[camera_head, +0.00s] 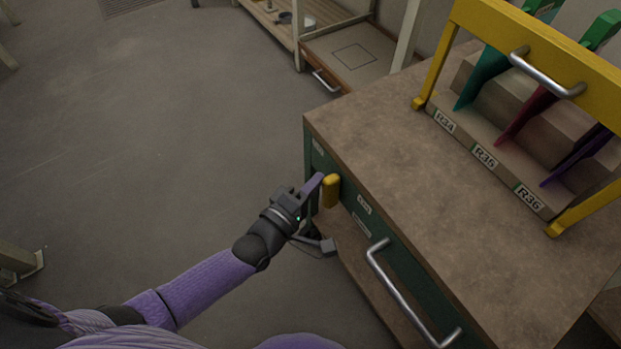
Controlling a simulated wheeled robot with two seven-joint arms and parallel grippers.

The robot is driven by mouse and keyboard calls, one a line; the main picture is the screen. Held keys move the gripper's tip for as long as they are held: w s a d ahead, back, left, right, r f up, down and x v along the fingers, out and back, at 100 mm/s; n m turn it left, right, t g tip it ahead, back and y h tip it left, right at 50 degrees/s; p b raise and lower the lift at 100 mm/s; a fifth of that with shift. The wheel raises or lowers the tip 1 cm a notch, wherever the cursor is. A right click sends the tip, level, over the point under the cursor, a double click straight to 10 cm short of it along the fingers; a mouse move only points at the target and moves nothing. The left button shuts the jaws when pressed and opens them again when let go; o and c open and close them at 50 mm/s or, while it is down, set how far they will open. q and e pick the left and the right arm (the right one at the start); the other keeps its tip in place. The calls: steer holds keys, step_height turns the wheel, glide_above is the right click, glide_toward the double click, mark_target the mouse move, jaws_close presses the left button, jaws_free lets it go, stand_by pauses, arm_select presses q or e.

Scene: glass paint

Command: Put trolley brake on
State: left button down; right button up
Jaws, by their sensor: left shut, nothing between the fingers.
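The trolley (400,140) has a brown top and a green side, and stands right of centre. My left gripper (316,186) is shut and empty. Its fingertips are right beside the lever on its left; I cannot tell whether they touch it. The gripper hides part of the green side behind it. My right gripper is not in view.
A metal handle (400,295) juts from the trolley's green side. A yellow-framed rack (435,60) with coloured panels, labelled R34 to R36, stands on the trolley top. A shelf bench (350,45) stands behind.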

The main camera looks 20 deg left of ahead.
arm_select(q)
steer(key=m, duration=0.1)
steer(key=d+m+t, duration=0.1)
steer(key=shift+s+r+m, duration=0.15)
steer(key=shift+s+m, duration=0.25)
steer(key=shift+s+d, duration=0.15)
steer(key=shift+d, duration=0.05)
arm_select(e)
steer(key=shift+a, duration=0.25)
arm_select(q)
steer(key=shift+d, duration=0.1)
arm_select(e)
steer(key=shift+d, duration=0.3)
arm_select(q)
steer(key=shift+r, duration=0.15)
